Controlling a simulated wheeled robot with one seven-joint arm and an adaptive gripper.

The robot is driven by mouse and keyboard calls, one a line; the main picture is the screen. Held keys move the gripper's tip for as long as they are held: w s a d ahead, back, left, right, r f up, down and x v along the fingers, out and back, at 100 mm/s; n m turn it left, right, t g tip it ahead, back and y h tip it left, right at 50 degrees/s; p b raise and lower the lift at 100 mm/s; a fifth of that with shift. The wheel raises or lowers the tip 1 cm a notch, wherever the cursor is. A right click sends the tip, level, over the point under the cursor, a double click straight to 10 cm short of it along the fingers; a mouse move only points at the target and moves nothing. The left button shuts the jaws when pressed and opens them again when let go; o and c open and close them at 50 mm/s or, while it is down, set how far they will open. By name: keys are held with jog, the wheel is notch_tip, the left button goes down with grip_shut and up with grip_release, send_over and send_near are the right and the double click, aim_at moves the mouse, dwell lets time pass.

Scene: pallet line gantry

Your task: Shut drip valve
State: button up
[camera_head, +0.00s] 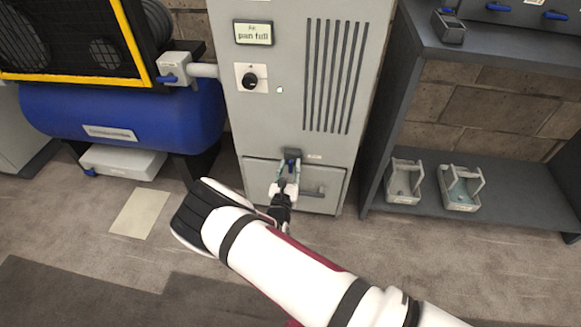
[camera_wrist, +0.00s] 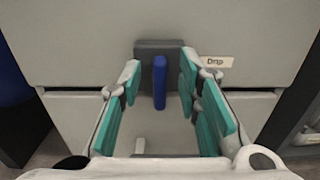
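The drip valve is a dark grey block with a blue lever (camera_wrist: 159,82) on the front of the grey cabinet, beside a small "Drip" label (camera_wrist: 214,61). In the wrist view the lever points straight up and down. My gripper (camera_wrist: 158,95) is open, with its teal-padded fingers on either side of the lever and a visible gap to each side. In the head view the valve (camera_head: 293,156) sits just above the cabinet's lower panel, and my gripper (camera_head: 288,175) is right at it, partly covering the lever. I cannot tell how deep the fingers reach around it.
A blue tank (camera_head: 120,115) stands left. A dark shelf (camera_head: 480,215) at right holds two small trays (camera_head: 402,197). Floor in front is open.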

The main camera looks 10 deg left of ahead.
jog(key=shift+w, duration=1)
grip_shut()
